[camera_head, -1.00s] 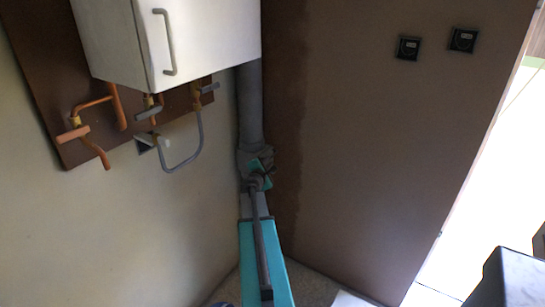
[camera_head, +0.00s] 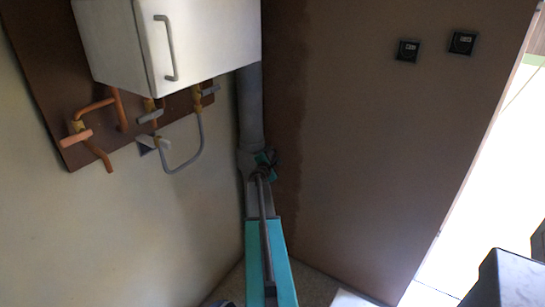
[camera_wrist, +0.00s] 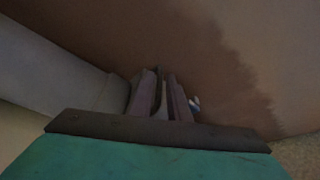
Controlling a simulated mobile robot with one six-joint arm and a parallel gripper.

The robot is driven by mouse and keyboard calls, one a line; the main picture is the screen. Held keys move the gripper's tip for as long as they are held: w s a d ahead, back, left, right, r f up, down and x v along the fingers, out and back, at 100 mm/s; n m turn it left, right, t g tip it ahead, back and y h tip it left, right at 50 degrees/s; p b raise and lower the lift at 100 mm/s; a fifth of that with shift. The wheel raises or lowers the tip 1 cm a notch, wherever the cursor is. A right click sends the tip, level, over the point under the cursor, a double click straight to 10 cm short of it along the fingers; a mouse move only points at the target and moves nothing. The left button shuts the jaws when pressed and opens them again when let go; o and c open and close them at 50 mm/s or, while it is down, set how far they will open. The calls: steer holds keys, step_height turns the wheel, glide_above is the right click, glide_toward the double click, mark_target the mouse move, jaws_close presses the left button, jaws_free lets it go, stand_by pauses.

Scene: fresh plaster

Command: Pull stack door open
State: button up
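The grey stack pipe (camera_head: 249,105) runs down the corner below the white cabinet. It also fills the left side of the wrist view (camera_wrist: 60,70). My gripper (camera_head: 264,160), with a small teal part, is at the lower part of the pipe, on its right side. In the wrist view its two fingers (camera_wrist: 160,95) point forward close together, beside the pipe and in front of the brown wall. The stack door cannot be made out clearly; my gripper and arm cover that area. Whether the fingers hold anything is too dark to tell.
A white cabinet (camera_head: 205,45) with a grey handle (camera_head: 169,47) hangs above left. Copper pipes (camera_head: 93,118) and a grey looped hose (camera_head: 186,158) are below it. The brown wall (camera_head: 370,150) carries two black sockets (camera_head: 408,50). A bright opening is at far right.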

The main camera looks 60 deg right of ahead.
steer(key=shift+x, duration=0.75)
jaws_close()
stand_by(1.0)
